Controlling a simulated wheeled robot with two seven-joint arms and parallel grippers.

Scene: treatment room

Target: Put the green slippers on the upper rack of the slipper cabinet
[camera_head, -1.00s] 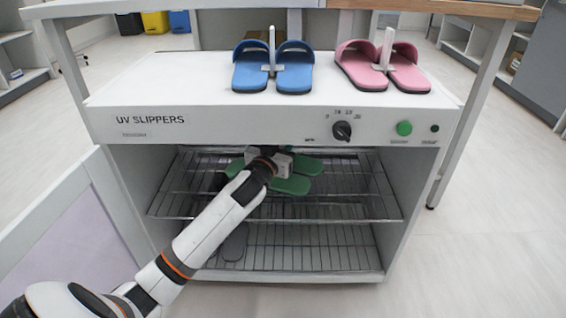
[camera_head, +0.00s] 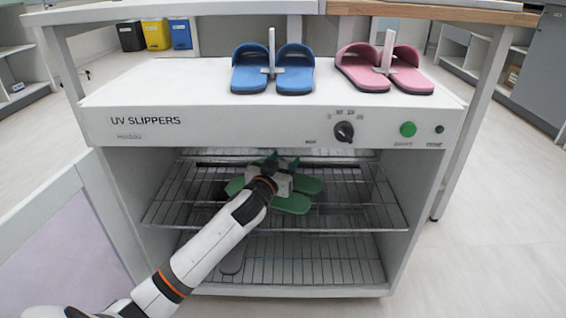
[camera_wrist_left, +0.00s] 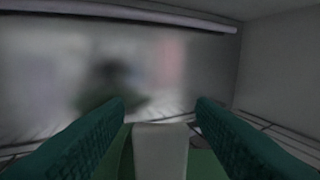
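The green slippers (camera_head: 290,204) lie on the upper wire rack (camera_head: 352,208) inside the slipper cabinet (camera_head: 232,127). A pale upright clip joins them; it shows in the left wrist view (camera_wrist_left: 160,150) between my fingers. My left gripper (camera_head: 279,165) is inside the cabinet over the slippers. Its teal fingers stand apart on both sides of the clip, with a narrow gap each side. My arm and wrist hide part of the slippers. My right gripper is out of view.
Blue slippers (camera_head: 294,78) and pink slippers (camera_head: 362,76) stand on the cabinet top. A dark, slipper-like shape (camera_head: 232,258) lies on the lower rack (camera_head: 320,268). The open door (camera_head: 60,225) stands at the left. The upper rack's right side is clear.

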